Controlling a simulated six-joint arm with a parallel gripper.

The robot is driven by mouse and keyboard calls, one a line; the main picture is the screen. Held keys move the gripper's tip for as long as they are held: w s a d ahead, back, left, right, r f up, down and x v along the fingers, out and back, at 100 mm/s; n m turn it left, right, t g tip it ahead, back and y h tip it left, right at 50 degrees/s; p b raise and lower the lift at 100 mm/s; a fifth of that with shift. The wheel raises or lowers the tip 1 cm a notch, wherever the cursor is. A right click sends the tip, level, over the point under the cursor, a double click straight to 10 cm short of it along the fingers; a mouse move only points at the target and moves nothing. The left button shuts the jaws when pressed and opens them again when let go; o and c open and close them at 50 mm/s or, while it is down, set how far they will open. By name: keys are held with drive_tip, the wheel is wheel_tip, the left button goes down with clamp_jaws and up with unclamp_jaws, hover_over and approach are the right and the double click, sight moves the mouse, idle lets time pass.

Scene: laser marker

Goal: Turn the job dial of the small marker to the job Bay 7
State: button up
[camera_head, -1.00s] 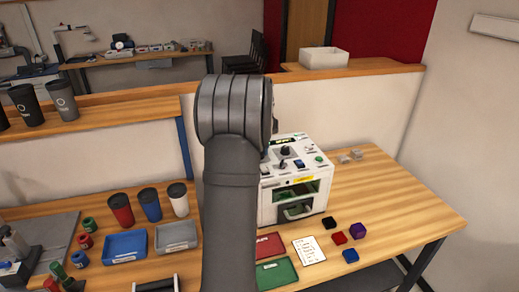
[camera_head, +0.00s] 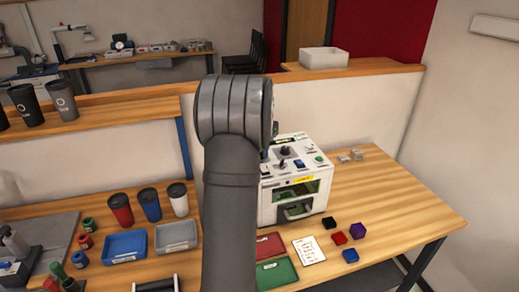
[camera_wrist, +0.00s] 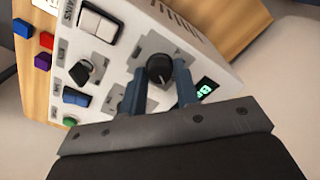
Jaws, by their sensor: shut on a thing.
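The small marker (camera_head: 268,207) is a white box machine on the table, partly hidden behind my arm in the head view. Its top panel fills much of the wrist view (camera_wrist: 118,62). There my gripper (camera_wrist: 158,80) has its two blue fingers on either side of a round black dial (camera_wrist: 160,67), shut on it. The dial has a pale pointer line. A small display with green characters (camera_wrist: 206,88) is beside the right finger, too small and turned to read surely.
The panel also bears another black knob (camera_wrist: 82,72), a blue switch (camera_wrist: 76,97), a white rocker (camera_wrist: 97,25) and a green button (camera_wrist: 70,121). Small coloured blocks (camera_head: 339,238), a white card (camera_head: 309,250) and trays (camera_head: 277,273) lie in front of the machine. The table's right side is mostly clear.

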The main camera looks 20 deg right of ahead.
drive_tip(key=shift+m, duration=0.9)
drive_tip(key=o, duration=1)
drive_tip(key=shift+c, duration=0.2)
drive_tip(key=shift+r, duration=0.1)
wheel_tip(320, 180, up, 17)
drive_tip(key=shift+r, duration=0.15)
wheel_tip(320, 180, down, 18)
drive_tip(key=shift+r, duration=0.25)
drive_tip(key=shift+r, duration=0.1)
